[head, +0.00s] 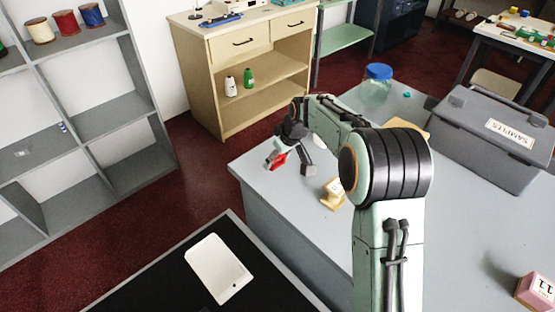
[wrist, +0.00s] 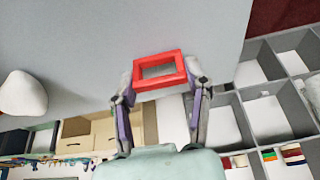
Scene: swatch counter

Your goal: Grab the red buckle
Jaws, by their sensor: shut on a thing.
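The red buckle (wrist: 157,56) is a rectangular frame with an open middle. In the wrist view it sits between the two fingertips of my gripper (wrist: 159,84), with one finger at each side, and the grey counter top lies behind it. In the head view the buckle (head: 279,161) shows as a small red piece at my gripper (head: 291,163), near the counter's far left corner. My gripper is shut on the buckle. I cannot tell how far the buckle is above the counter.
The grey counter (head: 300,222) holds a small wooden stand (head: 333,194), a blue-lidded jar (head: 377,85), a grey SAMPLES case (head: 490,140) and a pink block (head: 537,292). A rounded white thing (wrist: 23,94) is near my gripper. Grey shelves (head: 110,115) stand at left.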

